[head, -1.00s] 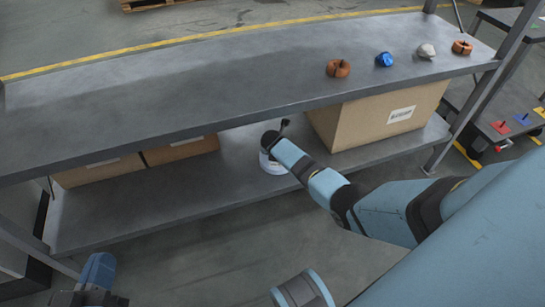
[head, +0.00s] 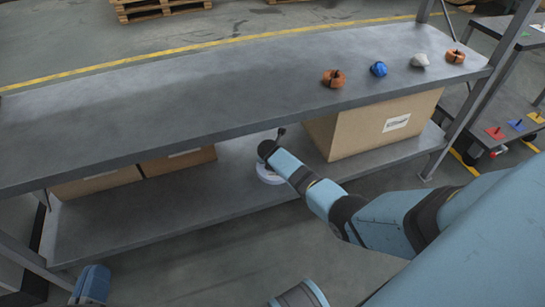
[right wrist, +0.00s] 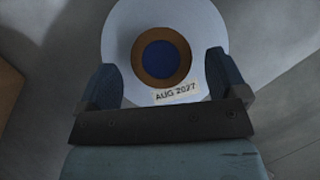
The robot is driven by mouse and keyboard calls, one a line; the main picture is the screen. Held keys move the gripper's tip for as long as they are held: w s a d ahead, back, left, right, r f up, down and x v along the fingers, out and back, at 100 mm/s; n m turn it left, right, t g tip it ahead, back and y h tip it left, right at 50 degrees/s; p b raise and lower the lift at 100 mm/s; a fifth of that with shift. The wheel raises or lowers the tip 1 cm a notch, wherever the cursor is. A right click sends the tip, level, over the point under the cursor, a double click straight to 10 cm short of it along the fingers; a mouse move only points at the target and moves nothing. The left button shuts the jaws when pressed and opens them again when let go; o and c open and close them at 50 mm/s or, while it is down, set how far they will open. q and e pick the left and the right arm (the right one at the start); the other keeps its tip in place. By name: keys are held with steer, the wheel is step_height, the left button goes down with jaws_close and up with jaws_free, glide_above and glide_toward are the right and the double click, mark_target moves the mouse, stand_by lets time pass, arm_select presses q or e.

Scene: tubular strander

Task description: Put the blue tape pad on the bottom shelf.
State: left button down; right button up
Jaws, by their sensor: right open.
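The tape pad is a round white disc with a brown ring, a blue centre and an "AUG 2027" label. It fills the upper middle of the right wrist view (right wrist: 205,35). In the head view its pale rim (head: 270,177) shows at the bottom shelf (head: 190,208), left of the large carton, and it appears to rest there. My right gripper (right wrist: 163,80) is open, with a finger over each side of the disc; I cannot tell if either touches it. My left gripper (head: 92,285) is at the lower left, away from the shelf, its fingers unclear.
A large carton (head: 350,135) stands right of the pad, more cartons (head: 180,160) at left. The top shelf (head: 200,85) holds two copper-coloured coils (head: 334,78) (head: 455,56), a blue item (head: 379,69) and a whitish item (head: 420,60). The bottom shelf's front left is clear.

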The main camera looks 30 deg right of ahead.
arm_select(q)
steer(key=shift+n+t+y, duration=0.4)
steer(key=shift+t, duration=0.5)
steer(key=r+p, duration=0.2)
steer(key=a+r+p, duration=0.1)
steer(key=r+p, duration=0.1)
steer(key=p, duration=0.1)
steer(key=shift+s+a+r, duration=0.1)
steer(key=shift+r, duration=0.2)
arm_select(e)
steer(key=v, duration=1.1)
